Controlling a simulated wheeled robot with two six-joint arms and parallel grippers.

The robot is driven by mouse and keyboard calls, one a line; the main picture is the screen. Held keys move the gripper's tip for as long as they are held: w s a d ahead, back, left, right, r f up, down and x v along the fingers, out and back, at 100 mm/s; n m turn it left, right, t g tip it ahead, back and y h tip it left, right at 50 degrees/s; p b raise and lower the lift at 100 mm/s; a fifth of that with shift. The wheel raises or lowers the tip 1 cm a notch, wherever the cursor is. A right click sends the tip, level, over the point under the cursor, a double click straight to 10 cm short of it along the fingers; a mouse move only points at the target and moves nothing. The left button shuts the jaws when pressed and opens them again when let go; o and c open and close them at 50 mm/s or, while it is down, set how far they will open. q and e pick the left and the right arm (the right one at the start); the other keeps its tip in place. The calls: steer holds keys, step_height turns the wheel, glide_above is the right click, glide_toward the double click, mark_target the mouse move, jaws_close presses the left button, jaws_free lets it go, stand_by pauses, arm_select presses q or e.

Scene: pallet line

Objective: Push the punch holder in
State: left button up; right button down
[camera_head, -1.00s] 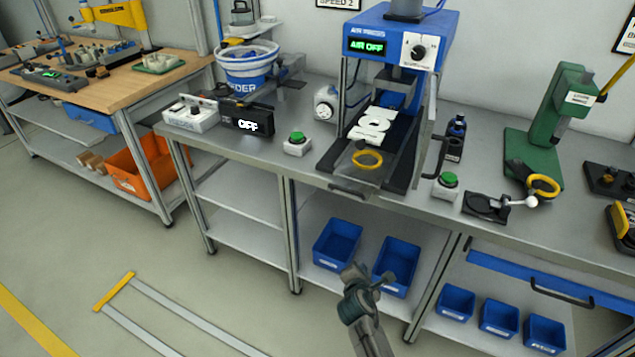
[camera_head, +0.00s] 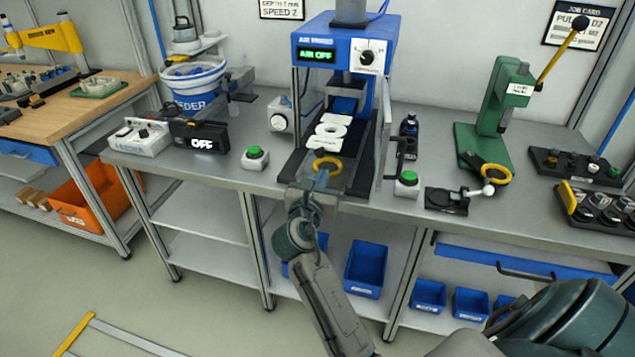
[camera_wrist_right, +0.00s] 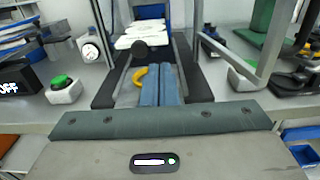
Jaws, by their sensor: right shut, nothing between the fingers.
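The sliding holder (camera_head: 352,172) with the yellow ring (camera_head: 338,160) on its front lies in the open front of the blue air press (camera_head: 318,34). I take it to be the punch holder. A white plate with round shapes (camera_head: 329,131) lies behind the ring. My right gripper (camera_head: 321,178) is shut and empty at the front of the ring, pointing toward the press. In the right wrist view its closed blue-grey fingers (camera_wrist_right: 160,84) overlap the right side of the yellow ring (camera_wrist_right: 139,76); contact cannot be told. My left gripper is out of view.
Green buttons (camera_head: 255,152) and (camera_head: 408,178) flank the press. A toggle clamp (camera_head: 447,199) and green lever press (camera_head: 487,135) stand to the right. A bucket feeder (camera_head: 193,88) stands left. The press display reads "AIR OFF". The press guard frame (camera_head: 388,150) borders the right.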

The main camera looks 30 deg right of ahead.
mark_target(334, 150)
steer(key=p+x, duration=0.1)
steer(key=x, duration=0.7)
steer(key=shift+w+d+p, duration=0.3)
steer(key=shift+w+d, duration=0.2)
